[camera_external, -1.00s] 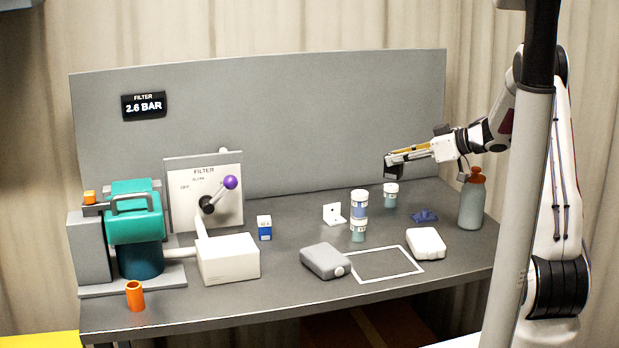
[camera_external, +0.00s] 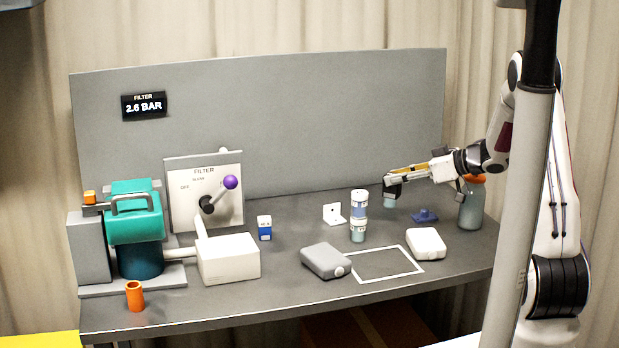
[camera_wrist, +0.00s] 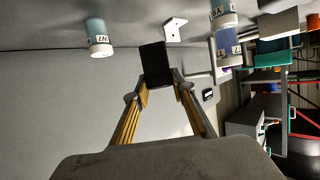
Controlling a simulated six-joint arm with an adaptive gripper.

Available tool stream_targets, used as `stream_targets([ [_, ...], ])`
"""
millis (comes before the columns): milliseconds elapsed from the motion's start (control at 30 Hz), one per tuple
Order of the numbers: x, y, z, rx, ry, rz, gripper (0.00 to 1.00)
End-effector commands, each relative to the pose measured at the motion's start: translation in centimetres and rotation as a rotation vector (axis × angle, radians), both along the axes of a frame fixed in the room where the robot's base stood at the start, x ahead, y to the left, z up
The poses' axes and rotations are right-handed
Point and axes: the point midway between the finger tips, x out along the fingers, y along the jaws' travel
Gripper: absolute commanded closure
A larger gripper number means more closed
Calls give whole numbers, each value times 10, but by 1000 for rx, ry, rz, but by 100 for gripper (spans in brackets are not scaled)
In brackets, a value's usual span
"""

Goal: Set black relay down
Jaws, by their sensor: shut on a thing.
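The black relay (camera_wrist: 155,62) is a dark rectangular block between the fingertips of my gripper (camera_wrist: 160,87) in the wrist view. In the external view my gripper (camera_external: 398,178) is at the back right of the bench, shut on the relay (camera_external: 392,189). The relay is above the bench top, in front of a small labelled jar (camera_external: 389,201) that it partly hides. In the wrist view this jar (camera_wrist: 98,38) is apart from the relay, to its left. I cannot tell the exact gap beneath the relay.
A white outlined square (camera_external: 413,262) on the bench is empty. Around it are a grey case (camera_external: 324,260), a white case (camera_external: 426,243), stacked jars (camera_external: 358,229), a white bracket (camera_external: 334,215) and a blue piece (camera_external: 425,216). A bottle (camera_external: 471,210) with an orange cap stands close to my wrist.

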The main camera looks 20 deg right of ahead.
Motion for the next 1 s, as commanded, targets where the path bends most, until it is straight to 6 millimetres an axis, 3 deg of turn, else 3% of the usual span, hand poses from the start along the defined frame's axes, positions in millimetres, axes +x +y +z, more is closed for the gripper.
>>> stream_targets([
  [300, 0, 0, -37, 2, 2, 0, 98],
  [767, 0, 0, -42, 1, 0, 0, 98],
  [1000, 0, 0, -61, 2, 2, 0, 98],
])
